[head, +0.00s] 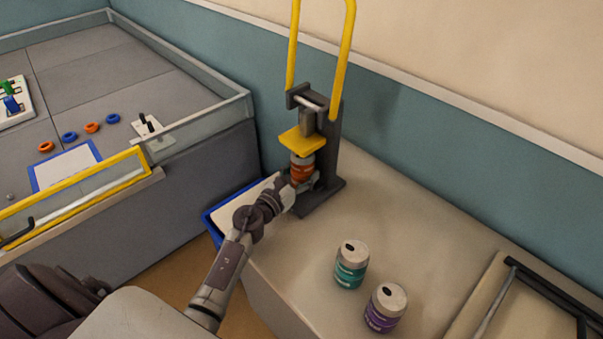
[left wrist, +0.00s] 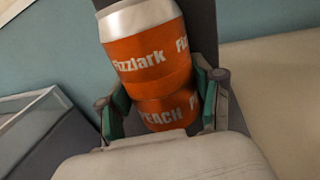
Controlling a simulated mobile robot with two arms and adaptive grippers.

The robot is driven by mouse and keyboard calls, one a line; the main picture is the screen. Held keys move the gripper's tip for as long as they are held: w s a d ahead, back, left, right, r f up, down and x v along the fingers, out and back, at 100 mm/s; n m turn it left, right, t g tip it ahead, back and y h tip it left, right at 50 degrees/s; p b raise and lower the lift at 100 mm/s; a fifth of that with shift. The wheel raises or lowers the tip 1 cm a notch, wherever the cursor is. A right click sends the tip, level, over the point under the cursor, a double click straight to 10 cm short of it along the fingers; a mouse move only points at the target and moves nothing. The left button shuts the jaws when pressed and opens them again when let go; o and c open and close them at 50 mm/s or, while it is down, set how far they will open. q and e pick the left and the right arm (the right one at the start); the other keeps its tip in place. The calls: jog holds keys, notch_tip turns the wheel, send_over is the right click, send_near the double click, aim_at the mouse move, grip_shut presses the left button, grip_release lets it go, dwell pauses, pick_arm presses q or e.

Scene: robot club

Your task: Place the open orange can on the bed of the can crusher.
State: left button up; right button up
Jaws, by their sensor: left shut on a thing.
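The can crusher (head: 329,150) stands at the back of the counter, with a dark post and base, a yellow press plate and a raised yellow handle. The orange can (head: 302,168) is upright below the press plate, over the bed. My left gripper (head: 304,184) is shut on it around its lower part. In the left wrist view, the can (left wrist: 150,62) has a silver upper rim and the words "Fizzlark" and "Peach", with a green-padded finger on each side. The can's underside is hidden, so I cannot tell whether it touches the bed. My right gripper is out of view.
A teal can (head: 351,267) and a purple can (head: 385,310) stand on the counter (head: 420,235), nearer me. A dark-framed panel (head: 520,300) is at the lower right. A blue-edged tray (head: 212,222) sits left of the crusher. A walled grey table (head: 90,75) is at left.

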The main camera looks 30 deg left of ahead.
pick_arm(q)
jog(key=shift+f, duration=0.2)
jog(key=o, duration=0.7)
jog(key=shift+o, duration=0.4)
jog(key=shift+r, duration=0.1)
jog(key=shift+r, duration=0.25)
jog(key=s, duration=0.3)
jog(key=s+a, duration=0.1)
jog(key=s, duration=0.3)
jog(key=s+b, duration=0.1)
jog(key=s, duration=0.2)
jog(key=shift+s+a+f, duration=0.25)
jog(key=shift+s, duration=0.1)
jog(key=shift+s+r, duration=0.15)
jog(key=shift+s, duration=0.5)
